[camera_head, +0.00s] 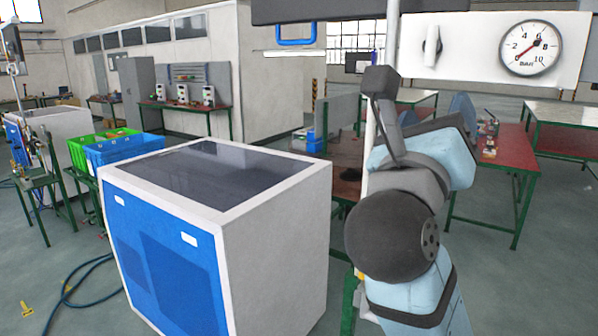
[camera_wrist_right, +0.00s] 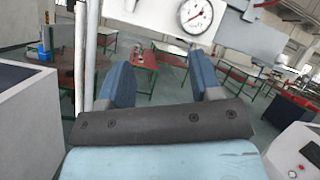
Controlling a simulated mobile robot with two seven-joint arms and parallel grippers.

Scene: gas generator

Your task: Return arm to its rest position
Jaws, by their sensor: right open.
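My right arm comes up from the bottom right in the head view. Its gripper (camera_head: 435,112) is raised in front of the work tables and below the white gauge panel (camera_head: 482,70). In the right wrist view my right gripper (camera_wrist_right: 161,82) has its two blue fingers wide apart, with nothing between them. The round pressure gauge (camera_head: 530,48) and a white knob (camera_head: 432,46) are on the panel. The gauge also shows in the wrist view (camera_wrist_right: 196,15), above the fingers. My left gripper is not in view.
A white and blue cabinet (camera_head: 290,235) stands left of my right arm. A white upright pole (camera_wrist_right: 92,60) is close to the left finger. Red-topped tables (camera_head: 508,150) stand behind. A blue crate (camera_head: 124,150) and hose (camera_head: 85,280) are left. Open floor lies right.

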